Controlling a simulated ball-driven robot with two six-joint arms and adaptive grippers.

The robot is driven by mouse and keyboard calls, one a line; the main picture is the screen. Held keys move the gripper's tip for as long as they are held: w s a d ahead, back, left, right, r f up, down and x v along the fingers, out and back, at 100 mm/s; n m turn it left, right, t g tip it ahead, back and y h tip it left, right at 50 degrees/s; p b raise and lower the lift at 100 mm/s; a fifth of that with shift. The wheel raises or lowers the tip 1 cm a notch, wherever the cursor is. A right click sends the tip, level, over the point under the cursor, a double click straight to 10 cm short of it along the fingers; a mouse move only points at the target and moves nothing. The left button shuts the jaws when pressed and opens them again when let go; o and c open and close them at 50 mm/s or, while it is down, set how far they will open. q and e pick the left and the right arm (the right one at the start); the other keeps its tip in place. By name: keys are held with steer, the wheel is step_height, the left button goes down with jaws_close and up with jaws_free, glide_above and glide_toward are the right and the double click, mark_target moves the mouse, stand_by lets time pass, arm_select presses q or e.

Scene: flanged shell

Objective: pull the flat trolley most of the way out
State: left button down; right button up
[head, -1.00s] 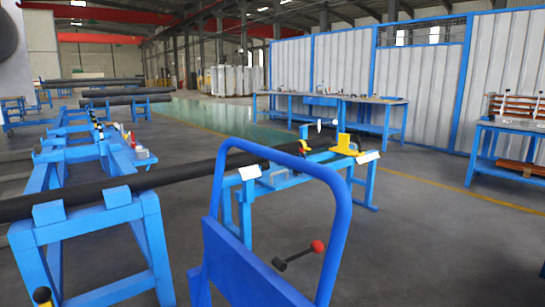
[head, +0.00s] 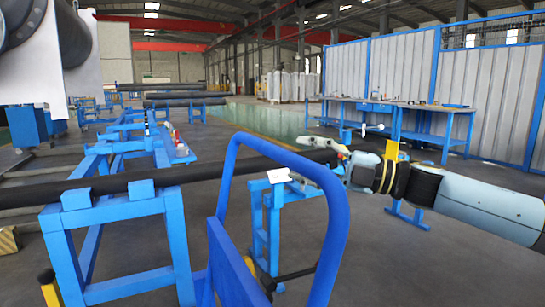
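The flat trolley shows as a blue tubular push handle (head: 338,215) in the near foreground, with a blue panel (head: 232,265) between its uprights. Its deck is not visible. My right arm comes in from the right, and my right gripper (head: 338,150) is close to the upper right bend of the handle. The frames do not show clearly whether it touches the handle or whether its fingers are open. My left gripper is not in view.
A blue stand (head: 115,215) at left carries a long dark pipe (head: 205,172), which runs behind the handle towards another blue stand (head: 268,205). A blue workbench (head: 400,110) stands along the back wall panels. Grey floor is open at the lower right.

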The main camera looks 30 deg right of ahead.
mark_target(272, 151)
steer(key=x, duration=0.7)
steer(key=shift+w, duration=0.1)
steer(key=shift+c, duration=0.3)
jaws_close()
